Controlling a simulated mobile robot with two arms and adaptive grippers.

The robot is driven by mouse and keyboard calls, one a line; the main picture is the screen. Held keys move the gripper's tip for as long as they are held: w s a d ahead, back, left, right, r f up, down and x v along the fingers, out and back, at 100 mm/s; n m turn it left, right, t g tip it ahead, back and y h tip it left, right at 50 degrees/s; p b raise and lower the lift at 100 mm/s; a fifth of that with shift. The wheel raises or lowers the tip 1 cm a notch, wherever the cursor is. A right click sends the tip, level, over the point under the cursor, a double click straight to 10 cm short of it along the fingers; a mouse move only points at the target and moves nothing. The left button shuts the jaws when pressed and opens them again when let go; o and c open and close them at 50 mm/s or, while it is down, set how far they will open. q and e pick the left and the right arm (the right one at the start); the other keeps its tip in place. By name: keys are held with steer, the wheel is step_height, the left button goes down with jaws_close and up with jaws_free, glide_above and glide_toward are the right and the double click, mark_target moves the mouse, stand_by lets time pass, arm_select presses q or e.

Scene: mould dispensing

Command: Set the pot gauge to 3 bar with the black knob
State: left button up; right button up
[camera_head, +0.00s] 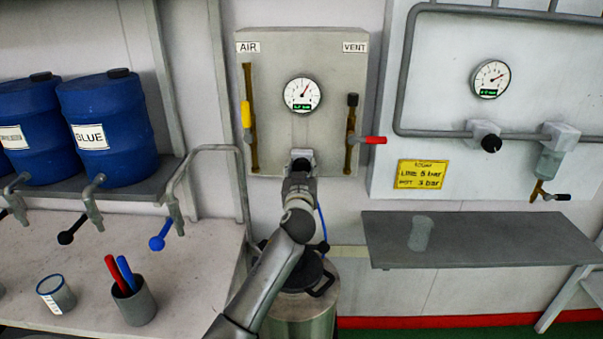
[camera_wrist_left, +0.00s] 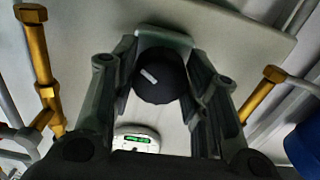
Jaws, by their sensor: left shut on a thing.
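The pot gauge (camera_head: 302,94) is a round white dial with a green digital readout on the grey AIR/VENT panel (camera_head: 280,55). Its needle points up and slightly right; the readout is too small to read surely. My left gripper (camera_head: 300,168) is at the panel below the gauge, and my arm hides most of the knob. In the left wrist view, the black knob (camera_wrist_left: 160,78) with a white mark sits between the fingers of my left gripper (camera_wrist_left: 160,90), which is shut on it. The gauge's lower part also shows there (camera_wrist_left: 137,138). My right gripper is not in view.
A second gauge (camera_head: 490,79) and black knob (camera_head: 491,143) are on the right panel. A yellow sign (camera_head: 422,174) reads LINE 5 bar, POT 3 bar. The pot (camera_head: 300,315) stands below.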

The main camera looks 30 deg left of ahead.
arm_select(q)
steer(key=n+b, duration=0.5)
steer(key=n, duration=0.2)
steer(key=shift+d+b, duration=0.1)
steer(key=shift+b, duration=0.2)
steer(key=shift+n, duration=1.1)
steer(key=o, duration=1)
